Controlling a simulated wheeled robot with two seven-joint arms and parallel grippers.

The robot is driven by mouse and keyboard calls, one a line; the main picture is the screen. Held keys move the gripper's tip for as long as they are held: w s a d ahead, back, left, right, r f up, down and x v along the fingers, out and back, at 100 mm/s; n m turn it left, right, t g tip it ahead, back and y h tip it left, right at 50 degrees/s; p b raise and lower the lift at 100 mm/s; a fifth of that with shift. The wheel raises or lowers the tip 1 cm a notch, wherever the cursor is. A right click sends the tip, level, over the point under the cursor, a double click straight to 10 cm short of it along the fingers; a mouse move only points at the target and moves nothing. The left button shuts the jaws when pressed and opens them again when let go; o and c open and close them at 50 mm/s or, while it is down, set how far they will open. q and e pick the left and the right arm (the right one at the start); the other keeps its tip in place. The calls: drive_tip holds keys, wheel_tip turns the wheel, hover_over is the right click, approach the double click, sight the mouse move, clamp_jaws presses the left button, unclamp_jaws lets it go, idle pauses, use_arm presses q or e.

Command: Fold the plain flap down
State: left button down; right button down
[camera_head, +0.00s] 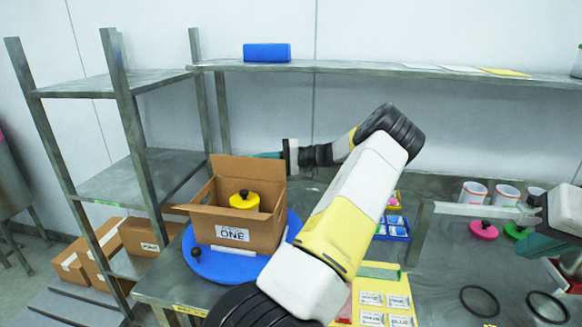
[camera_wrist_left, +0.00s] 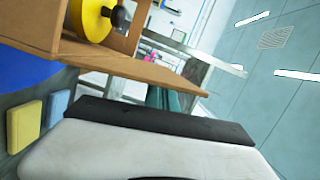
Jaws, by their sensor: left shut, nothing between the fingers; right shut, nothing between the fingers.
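An open cardboard box (camera_head: 262,235) with a label reading ONE stands on a blue round turntable (camera_head: 212,268). A yellow lidded drum (camera_head: 245,200) with a black knob sits inside. A plain flap (camera_head: 245,172) stands raised at the box's back; another sticks out at the left. In the left wrist view a long cardboard flap (camera_wrist_left: 175,75) extends from the box, with the yellow drum (camera_wrist_left: 90,18) behind it. My left gripper (camera_head: 268,155) is shut and empty, just behind the raised back flap; contact cannot be told. My right gripper (camera_head: 540,246) is shut and empty, far right.
My left arm crosses the middle, hiding some bench. Blue trays (camera_head: 393,229), white packets (camera_head: 385,308) and black rings (camera_head: 479,300) lie on the right side. Pink (camera_head: 483,230) and green lids and several white cups stand farther right. A shelf post (camera_head: 134,130) rises left of the box.

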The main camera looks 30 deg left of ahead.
use_arm(q)
drive_tip(key=s+n, duration=0.2)
drive_tip(key=n, duration=0.1)
drive_tip(key=shift+s+d+t, duration=0.1)
drive_tip(key=shift+d+t, duration=0.2)
drive_tip(key=shift+d, duration=0.1)
drive_tip(key=s+n, duration=0.1)
drive_tip(key=n, duration=0.1)
drive_tip(key=s+f+n+t, duration=0.1)
drive_tip(key=n, duration=0.1)
drive_tip(key=s+d+f+n+t, duration=0.1)
drive_tip(key=s+n, duration=0.1)
drive_tip(key=n, duration=0.1)
drive_tip(key=shift+d+f+h, duration=0.1)
drive_tip(key=shift+h, duration=0.3)
drive_tip(key=shift+s+d+f+n+t, duration=0.1)
drive_tip(key=shift+s+f+n+t, duration=0.2)
drive_tip(key=shift+n, duration=0.3)
drive_tip(key=shift+s+d+f+n+t, duration=0.1)
drive_tip(key=shift+s+f+n+t, duration=0.1)
drive_tip(key=shift+f+n+t, duration=0.3)
drive_tip(key=shift+s+f+n, duration=0.15)
drive_tip(key=shift+f+n, duration=0.25)
drive_tip(key=shift+n, duration=0.4)
